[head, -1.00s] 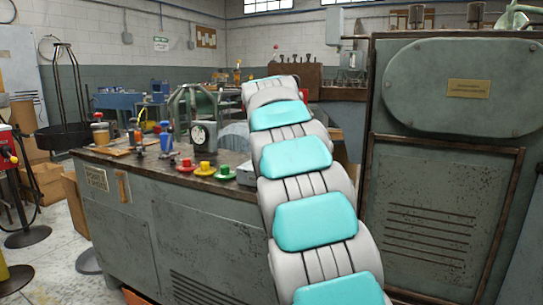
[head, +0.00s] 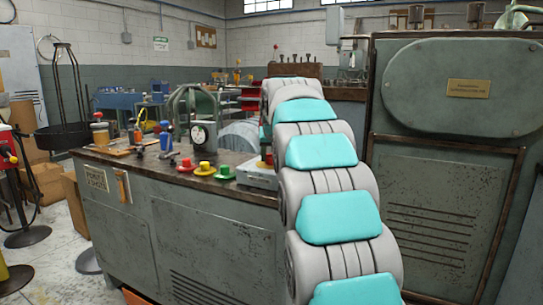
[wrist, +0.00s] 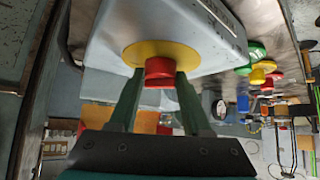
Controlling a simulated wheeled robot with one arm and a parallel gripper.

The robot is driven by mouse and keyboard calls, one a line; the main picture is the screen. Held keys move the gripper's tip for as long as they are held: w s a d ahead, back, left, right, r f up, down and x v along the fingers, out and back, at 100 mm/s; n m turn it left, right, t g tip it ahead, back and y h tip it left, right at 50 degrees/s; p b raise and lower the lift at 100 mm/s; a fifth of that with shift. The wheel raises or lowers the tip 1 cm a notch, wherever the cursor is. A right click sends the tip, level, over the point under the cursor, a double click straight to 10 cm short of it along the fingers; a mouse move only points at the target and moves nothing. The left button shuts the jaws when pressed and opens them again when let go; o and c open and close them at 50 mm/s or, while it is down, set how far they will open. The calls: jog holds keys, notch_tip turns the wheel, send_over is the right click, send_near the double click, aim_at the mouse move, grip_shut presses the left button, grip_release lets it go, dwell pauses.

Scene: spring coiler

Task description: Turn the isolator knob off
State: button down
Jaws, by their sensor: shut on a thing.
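The isolator is a pale grey box (wrist: 205,30) with a yellow disc (wrist: 133,53) and a red knob (wrist: 158,68), large in the wrist view, which looks upside down. My gripper (wrist: 158,82) has one finger on each side of the red knob and is shut on it. The fingers partly cover the disc. In the head view the grey box (head: 255,175) stands on the bench top beside my arm. A small red part, likely the knob, shows above it. My gripper is hidden behind my arm there.
Red, yellow and green buttons (head: 204,169) sit on the bench (head: 125,165) left of the box. A dial gauge (head: 203,136) and a blue-handled tool stand behind them. A tall grey-green machine cabinet (head: 440,200) stands close on the right.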

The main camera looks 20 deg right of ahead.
jog(key=n+y, duration=0.1)
jog(key=n, duration=0.1)
jog(key=n+y, duration=0.1)
jog(key=y, duration=0.1)
jog(key=n+y+p, duration=0.1)
jog(key=n, duration=0.1)
jog(key=shift+d+r+n, duration=0.2)
jog(key=shift+d+n, duration=0.1)
jog(key=shift+w+d+f+n+g+y+p, duration=0.1)
jog(key=shift+d+n+g+y+p, duration=0.1)
jog(key=shift+n+y+p, duration=0.7)
jog(key=shift+d+n+g+y+p, duration=0.1)
jog(key=shift+n+g+y+p, duration=0.1)
jog(key=shift+n+y+p, duration=0.55)
jog(key=shift+n, duration=0.55)
jog(key=shift+n+g+y+p, duration=0.4)
jog(key=shift+n+y, duration=0.25)
jog(key=shift+n, duration=0.15)
jog(key=shift+c, duration=1.8)
grip_release()
jog(key=shift+f, duration=0.1)
